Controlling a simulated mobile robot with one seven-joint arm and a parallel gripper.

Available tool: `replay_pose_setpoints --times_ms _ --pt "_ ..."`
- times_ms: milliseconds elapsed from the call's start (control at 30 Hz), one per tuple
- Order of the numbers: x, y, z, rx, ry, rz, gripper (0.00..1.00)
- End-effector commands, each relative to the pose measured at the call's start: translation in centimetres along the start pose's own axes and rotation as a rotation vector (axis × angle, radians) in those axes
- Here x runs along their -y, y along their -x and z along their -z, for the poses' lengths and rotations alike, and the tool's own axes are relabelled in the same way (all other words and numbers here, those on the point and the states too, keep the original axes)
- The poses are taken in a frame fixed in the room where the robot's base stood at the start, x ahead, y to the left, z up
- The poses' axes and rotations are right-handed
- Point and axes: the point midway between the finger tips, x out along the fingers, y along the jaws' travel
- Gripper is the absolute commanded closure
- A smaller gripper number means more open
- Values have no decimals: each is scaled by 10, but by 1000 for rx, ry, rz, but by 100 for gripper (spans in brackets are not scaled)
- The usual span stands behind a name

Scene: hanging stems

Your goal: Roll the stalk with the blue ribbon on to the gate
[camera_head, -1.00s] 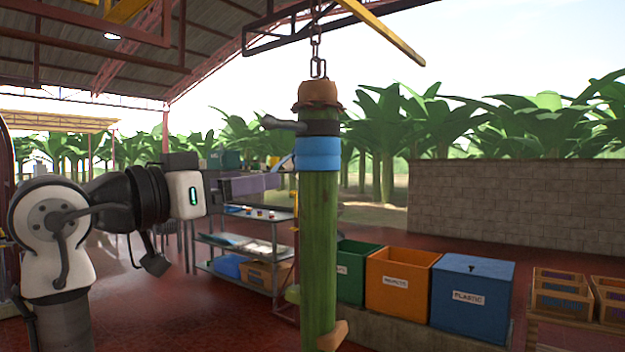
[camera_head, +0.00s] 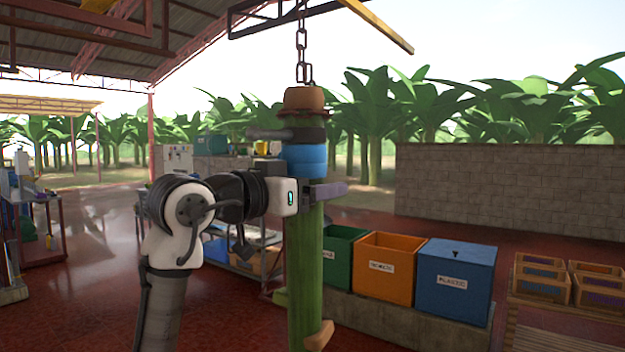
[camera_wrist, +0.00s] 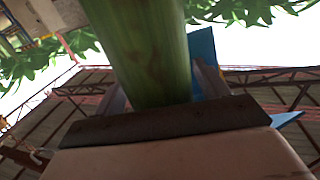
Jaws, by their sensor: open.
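The green stalk (camera_head: 305,270) hangs upright from a chain (camera_head: 301,50), with a blue ribbon (camera_head: 303,160) wrapped near its top. My gripper (camera_head: 326,190) is at the stalk just below the ribbon, its fingers open on either side of it. In the wrist view the stalk (camera_wrist: 145,50) stands between the two grey fingers, and a blue piece of ribbon (camera_wrist: 203,50) shows beside it. I cannot tell whether the fingers touch the stalk. I cannot make out a gate for certain.
Green, orange (camera_head: 385,268) and blue (camera_head: 455,280) bins stand on a low ledge behind the stalk to the right. Wooden crates (camera_head: 540,283) are at far right. A shelf rack (camera_head: 245,240) is partly hidden behind my arm. Red floor is open at left.

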Motion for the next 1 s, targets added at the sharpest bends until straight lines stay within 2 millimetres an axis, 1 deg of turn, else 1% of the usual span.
replay_pose_setpoints --times_ms 100,300,333,800,1000 --pt "0 -4 0 0 0 1 27" --pt "0 -4 0 0 0 1 27" --pt "0 -4 0 0 0 1 28" --pt "0 -3 0 0 0 1 88" --pt "-1 -3 0 0 0 1 88"
